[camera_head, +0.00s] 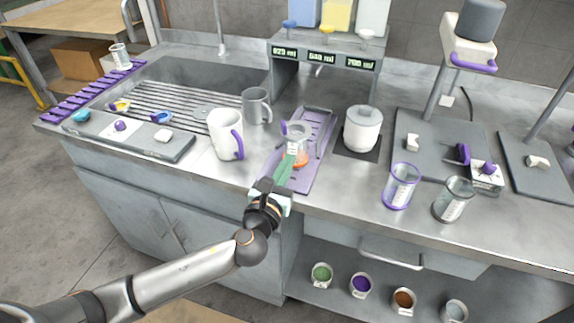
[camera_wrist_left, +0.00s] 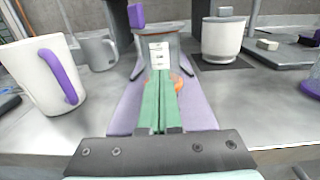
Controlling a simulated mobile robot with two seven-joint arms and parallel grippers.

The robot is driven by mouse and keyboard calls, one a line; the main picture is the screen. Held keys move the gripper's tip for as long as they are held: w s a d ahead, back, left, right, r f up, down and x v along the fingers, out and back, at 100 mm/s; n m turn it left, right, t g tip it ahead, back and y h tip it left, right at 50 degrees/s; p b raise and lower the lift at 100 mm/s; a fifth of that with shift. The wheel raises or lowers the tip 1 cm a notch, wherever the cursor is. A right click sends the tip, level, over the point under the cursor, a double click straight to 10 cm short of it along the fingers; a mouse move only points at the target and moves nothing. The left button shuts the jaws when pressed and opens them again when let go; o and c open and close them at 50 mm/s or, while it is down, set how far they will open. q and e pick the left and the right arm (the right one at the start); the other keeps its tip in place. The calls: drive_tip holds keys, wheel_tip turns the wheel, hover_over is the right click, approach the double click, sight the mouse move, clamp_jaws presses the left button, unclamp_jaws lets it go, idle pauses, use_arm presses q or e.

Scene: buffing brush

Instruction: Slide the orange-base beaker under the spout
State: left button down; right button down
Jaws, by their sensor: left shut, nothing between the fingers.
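The orange-base beaker (camera_head: 302,158) is clear, with a white label and an orange base. It stands upright on the purple tray (camera_head: 312,173), in front of the dispenser. In the left wrist view the beaker (camera_wrist_left: 172,48) is straight ahead of the fingers, which hide part of its base. My left gripper (camera_head: 289,162) has green fingers, shut and empty, pointing at the beaker's near side. It also shows in the left wrist view (camera_wrist_left: 160,98). I cannot tell whether the fingertips touch the beaker. My right gripper is not in view.
The dispenser (camera_head: 327,48) with lit displays stands behind. A white mug (camera_head: 225,135) and grey mug (camera_head: 256,106) stand left of the tray. A white pot (camera_head: 362,130) stands right. A purple-rimmed beaker (camera_head: 400,187) and another beaker (camera_head: 453,200) stand farther right.

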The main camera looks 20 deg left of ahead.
use_arm(q)
drive_tip(key=shift+w, duration=1.8)
